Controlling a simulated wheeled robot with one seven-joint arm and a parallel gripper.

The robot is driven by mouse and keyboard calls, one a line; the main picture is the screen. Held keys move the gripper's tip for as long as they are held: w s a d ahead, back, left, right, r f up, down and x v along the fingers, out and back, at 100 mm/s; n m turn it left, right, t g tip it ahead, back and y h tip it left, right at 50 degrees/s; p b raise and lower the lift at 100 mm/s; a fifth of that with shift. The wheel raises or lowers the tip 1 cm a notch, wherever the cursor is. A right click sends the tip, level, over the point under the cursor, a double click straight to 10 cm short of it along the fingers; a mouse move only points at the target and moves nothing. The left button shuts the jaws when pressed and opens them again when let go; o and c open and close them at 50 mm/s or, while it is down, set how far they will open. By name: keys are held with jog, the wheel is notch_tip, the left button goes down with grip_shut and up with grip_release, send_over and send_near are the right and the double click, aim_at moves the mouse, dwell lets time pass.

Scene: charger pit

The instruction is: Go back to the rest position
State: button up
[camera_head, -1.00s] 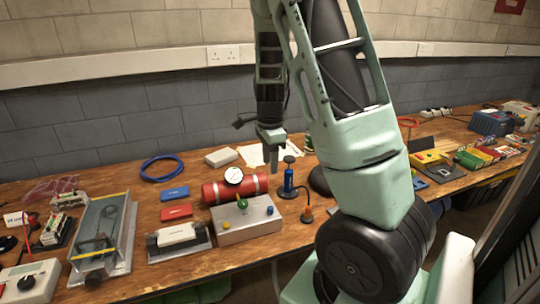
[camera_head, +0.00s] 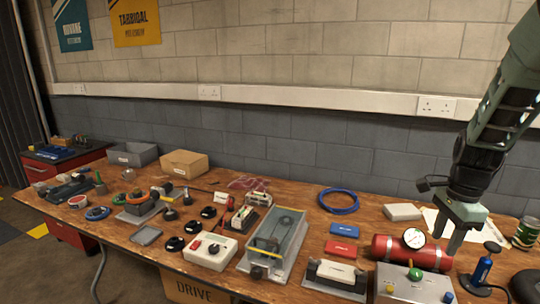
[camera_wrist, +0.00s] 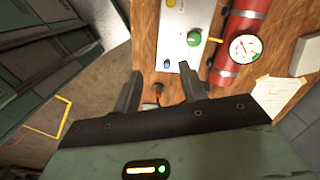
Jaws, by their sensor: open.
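My gripper (camera_head: 455,238) hangs at the right of the head view, fingers down, above the workbench (camera_head: 225,262). In the head view it overlaps the right end of a red cylinder with a gauge (camera_head: 389,249). In the wrist view both fingers of my gripper (camera_wrist: 161,92) are spread apart with nothing held between them. The red cylinder (camera_wrist: 247,25) and its white gauge (camera_wrist: 243,48) lie beyond the fingers there. A metal box with green, blue and yellow knobs (camera_head: 407,289) stands in front of the cylinder; it also shows in the wrist view (camera_wrist: 180,30).
A blue hand pump (camera_head: 481,270) stands right of the gripper. A blue cable coil (camera_head: 338,200), a blue box (camera_head: 343,229) and a red box (camera_head: 343,249) lie to the left. Several tools and containers fill the bench's left part. The wall (camera_head: 300,130) runs behind.

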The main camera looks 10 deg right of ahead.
jog(key=s+a+r+n, duration=0.1)
jog(key=s+a+n, duration=0.2)
jog(key=a+n, duration=0.7)
jog(key=s+a+r+n, duration=0.2)
jog(key=a+n, duration=0.3)
jog(key=a, duration=0.9)
jog(key=s+a+n, duration=0.9)
jog(key=s+n, duration=0.4)
jog(key=shift+s+a+r+n, duration=0.3)
jog(key=shift+s+a+r, duration=0.05)
jog(key=shift+a+r, duration=0.05)
